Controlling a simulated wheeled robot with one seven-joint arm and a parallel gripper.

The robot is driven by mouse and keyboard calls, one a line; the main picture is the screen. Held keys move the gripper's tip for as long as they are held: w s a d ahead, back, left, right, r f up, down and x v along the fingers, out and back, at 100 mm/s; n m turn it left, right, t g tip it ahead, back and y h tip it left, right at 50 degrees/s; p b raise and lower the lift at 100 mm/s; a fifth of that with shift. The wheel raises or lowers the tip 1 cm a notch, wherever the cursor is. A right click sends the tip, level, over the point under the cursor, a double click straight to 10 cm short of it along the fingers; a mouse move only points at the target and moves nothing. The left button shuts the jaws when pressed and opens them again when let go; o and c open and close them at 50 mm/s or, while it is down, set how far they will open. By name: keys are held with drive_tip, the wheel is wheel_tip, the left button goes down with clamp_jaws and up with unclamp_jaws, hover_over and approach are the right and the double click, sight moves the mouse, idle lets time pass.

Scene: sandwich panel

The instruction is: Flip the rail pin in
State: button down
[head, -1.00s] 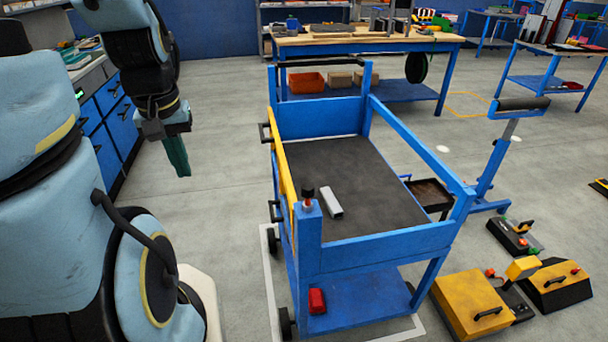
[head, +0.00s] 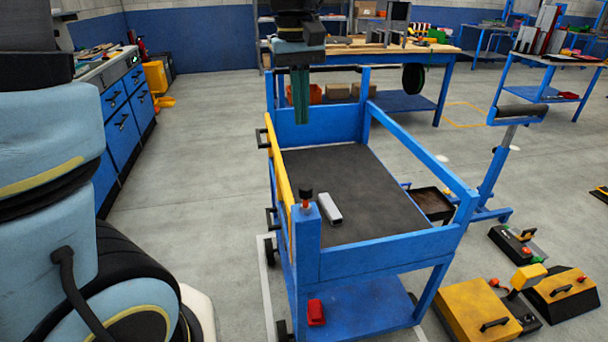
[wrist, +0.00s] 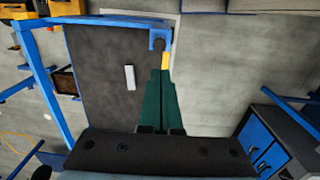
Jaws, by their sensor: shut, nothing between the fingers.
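The rail pin (head: 306,196), a small black-topped knob with an orange-red band, stands on the near left corner post of the blue cart (head: 390,258). In the wrist view a dark round knob (wrist: 158,43) shows on that post, just beyond my fingertips in the picture. The yellow side rail (head: 279,178) runs along the cart's left side; in the wrist view my fingers cover most of it. My gripper (head: 301,121) has green fingers pointing down, shut and empty. In the head view it appears above the cart's far left part, apart from the pin.
A pale grey block (head: 330,209) lies on the cart's dark deck, and a red item (head: 316,312) on its lower shelf. A workbench (head: 365,52) stands behind. Yellow cases (head: 478,303) and a roller stand (head: 503,160) are at right. The floor left of the cart is clear.

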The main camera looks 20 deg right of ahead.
sight(303, 187)
drive_tip(key=shift+f, duration=0.15)
drive_tip(key=f+p, duration=0.1)
drive_tip(key=f, duration=0.6)
drive_tip(key=f+p, duration=0.1)
drive_tip(key=f, duration=0.5)
drive_tip(key=shift+s+d+f, duration=0.2)
drive_tip(key=shift+f, duration=0.2)
drive_tip(key=shift+f, duration=0.1)
wheel_tip(303, 187, down, 3)
drive_tip(key=shift+f+b, duration=0.1)
drive_tip(key=shift+b, duration=0.7)
